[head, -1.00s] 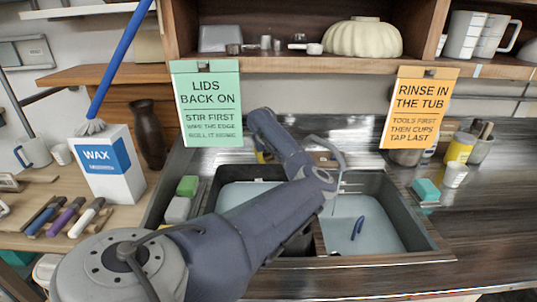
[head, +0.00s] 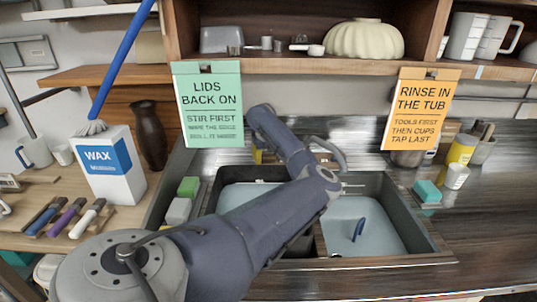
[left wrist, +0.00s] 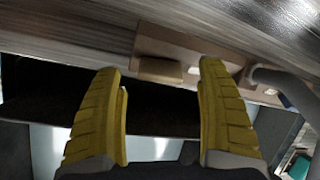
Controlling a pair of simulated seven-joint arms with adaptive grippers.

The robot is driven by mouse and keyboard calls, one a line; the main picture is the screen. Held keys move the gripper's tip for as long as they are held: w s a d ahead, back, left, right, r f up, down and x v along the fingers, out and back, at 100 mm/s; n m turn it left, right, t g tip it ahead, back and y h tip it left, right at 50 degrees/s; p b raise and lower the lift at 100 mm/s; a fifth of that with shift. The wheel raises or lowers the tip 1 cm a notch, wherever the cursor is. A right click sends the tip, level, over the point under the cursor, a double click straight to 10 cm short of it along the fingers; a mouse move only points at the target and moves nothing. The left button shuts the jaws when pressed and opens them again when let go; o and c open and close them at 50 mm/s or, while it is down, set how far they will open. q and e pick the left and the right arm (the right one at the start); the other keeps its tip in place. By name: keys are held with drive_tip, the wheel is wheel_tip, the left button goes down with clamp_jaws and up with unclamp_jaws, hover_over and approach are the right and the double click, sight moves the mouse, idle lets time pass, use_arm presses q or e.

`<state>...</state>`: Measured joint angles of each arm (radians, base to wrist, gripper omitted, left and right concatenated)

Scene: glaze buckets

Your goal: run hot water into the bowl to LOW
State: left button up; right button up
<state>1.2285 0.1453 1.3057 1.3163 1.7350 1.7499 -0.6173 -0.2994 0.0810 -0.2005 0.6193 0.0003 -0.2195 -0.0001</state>
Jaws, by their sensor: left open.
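The sink (head: 425,235) has two basins, with pale bluish water or floor in both. A grey curved tap spout (head: 336,155) rises behind the sink and also shows at the right of the left wrist view (left wrist: 285,85). My left gripper (head: 258,157) is behind the left basin, mostly hidden by my arm. In the left wrist view its yellow fingers (left wrist: 160,75) are open. A small tan block (left wrist: 159,70) on a wooden panel (left wrist: 190,50) shows beyond the gap between the fingertips; contact cannot be told. Any LOW mark is not readable.
A blue handle (head: 357,230) stands in the right basin. Green (head: 188,187) and grey blocks lie on the left rim. Signs hang from the shelf (head: 300,66). The right counter front is clear.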

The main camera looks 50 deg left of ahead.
use_arm(q)
drive_tip(key=v, duration=1)
drive_tip(key=shift+r, duration=0.15)
